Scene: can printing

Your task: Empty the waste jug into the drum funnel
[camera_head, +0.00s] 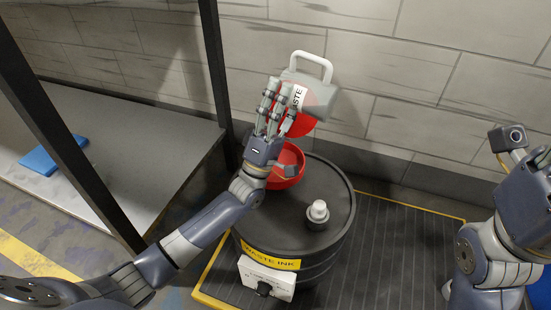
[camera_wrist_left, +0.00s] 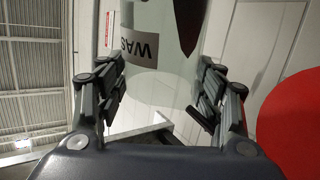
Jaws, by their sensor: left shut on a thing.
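The waste jug (camera_head: 318,95) is a translucent grey vessel with a white handle and a sideways WASTE label. My left gripper (camera_head: 281,103) is shut on it and holds it tilted above the red drum funnel (camera_head: 288,172). In the left wrist view the jug wall (camera_wrist_left: 160,90) fills the space between the fingers, with a dark red patch near the top. The funnel sits on the black waste ink drum (camera_head: 322,238). A red round surface shows behind the fingers and jug; I cannot tell if liquid is flowing.
A white cap (camera_head: 318,212) stands on the drum top, right of the funnel. A grey bench (camera_head: 150,150) with a blue item (camera_head: 45,158) and dark posts is at left. A block wall stands close behind the drum. The dark ribbed mat (camera_head: 395,230) is clear on the right.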

